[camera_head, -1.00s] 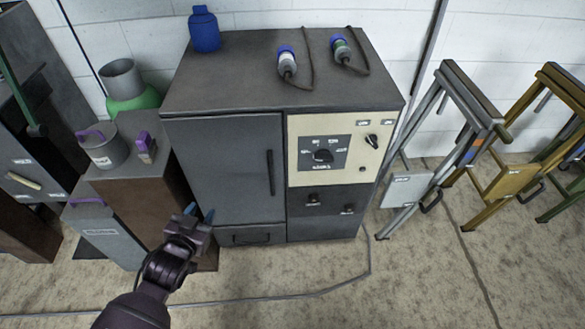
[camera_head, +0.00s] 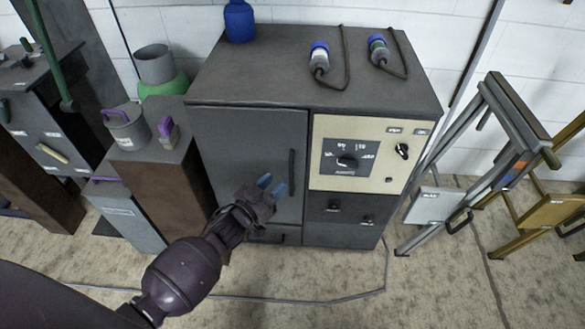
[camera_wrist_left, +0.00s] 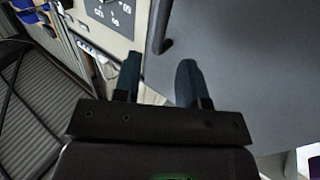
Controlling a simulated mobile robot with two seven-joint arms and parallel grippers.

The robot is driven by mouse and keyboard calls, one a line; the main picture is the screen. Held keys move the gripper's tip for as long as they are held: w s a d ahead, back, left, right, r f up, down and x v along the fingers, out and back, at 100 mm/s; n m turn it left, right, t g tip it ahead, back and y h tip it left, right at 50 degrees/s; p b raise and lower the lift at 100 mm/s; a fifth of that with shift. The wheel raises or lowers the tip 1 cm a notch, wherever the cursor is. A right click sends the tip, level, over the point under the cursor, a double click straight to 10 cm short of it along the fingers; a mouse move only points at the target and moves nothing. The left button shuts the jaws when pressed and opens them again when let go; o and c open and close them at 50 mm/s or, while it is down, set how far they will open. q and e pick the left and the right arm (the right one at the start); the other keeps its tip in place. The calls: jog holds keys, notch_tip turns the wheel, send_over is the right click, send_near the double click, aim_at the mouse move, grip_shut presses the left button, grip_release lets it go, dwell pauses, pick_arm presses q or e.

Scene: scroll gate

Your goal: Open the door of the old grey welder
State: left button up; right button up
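The old grey welder (camera_head: 310,70) stands against the wall, with a grey door (camera_head: 240,150) on its left front and a cream dial panel (camera_head: 340,178) on its right. The door is shut. Its dark vertical handle (camera_head: 292,172) is near the door's right edge; its lower end shows in the left wrist view (camera_wrist_left: 161,28). My left gripper (camera_head: 272,186) is in front of the door, just left of and below the handle, and apart from it. Its two blue fingertips (camera_wrist_left: 158,75) are spread with nothing between them. My right gripper is not in view.
A brown cabinet (camera_head: 165,185) with a grey pot (camera_head: 127,127) stands close at the welder's left. A grey folding trestle (camera_head: 490,150) stands at the right. A cable runs across the floor.

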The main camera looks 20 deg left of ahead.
aim_at(290, 170)
pick_arm(q)
jog(key=b+x, duration=0.1)
jog(key=x, duration=0.5)
jog(key=shift+w+f, duration=0.1)
jog(key=shift+f, duration=0.05)
jog(key=shift+w+d, duration=0.2)
jog(key=shift+w, duration=0.45)
grip_shut()
